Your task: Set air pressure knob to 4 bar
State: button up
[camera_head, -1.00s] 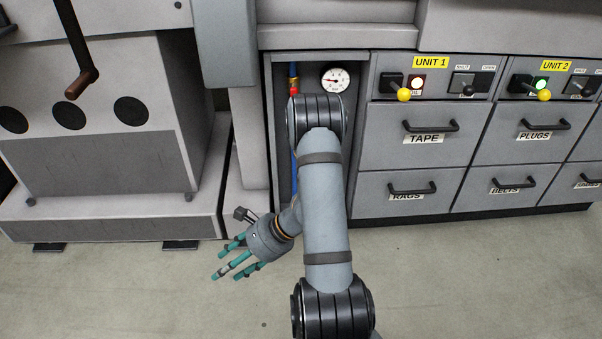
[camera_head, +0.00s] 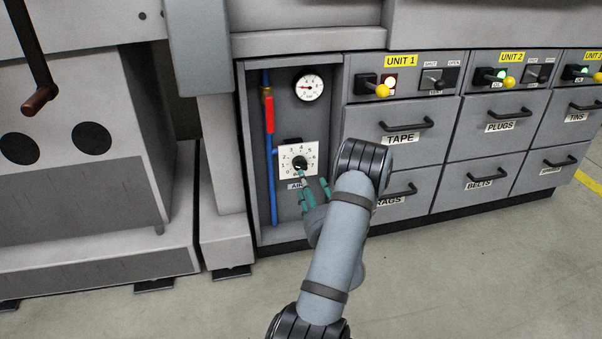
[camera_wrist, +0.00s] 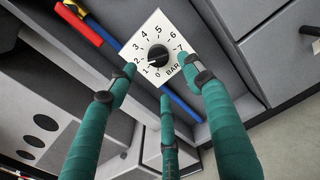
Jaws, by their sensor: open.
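The air pressure knob (camera_head: 300,163) is a black round knob on a white square dial plate (camera_head: 286,158) inside the open grey bay. In the wrist view the knob (camera_wrist: 158,56) shows clearly, with numbers 0 to 7 and BAR around it. Its pale pointer mark seems to lie toward the lower left, around 1 to 2; the exact value is hard to read. My gripper (camera_head: 314,188) has teal fingers, spread open and empty, just below and right of the knob. In the wrist view the fingers (camera_wrist: 160,72) reach toward the dial plate on both sides and below; contact cannot be told.
A round pressure gauge (camera_head: 309,87) sits above the dial. A blue pipe (camera_head: 272,170) with a red lever (camera_head: 269,114) runs along the bay's left side. Drawers (camera_head: 403,125) and yellow-knobbed levers (camera_head: 382,90) stand right of the bay. The floor in front is clear.

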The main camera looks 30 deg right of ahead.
aim_at(300, 164)
jog(key=x, duration=0.8)
jog(key=shift+w+b, duration=0.2)
jog(key=shift+b, duration=0.1)
jog(key=shift+c, duration=1)
jog(key=c, duration=0.9)
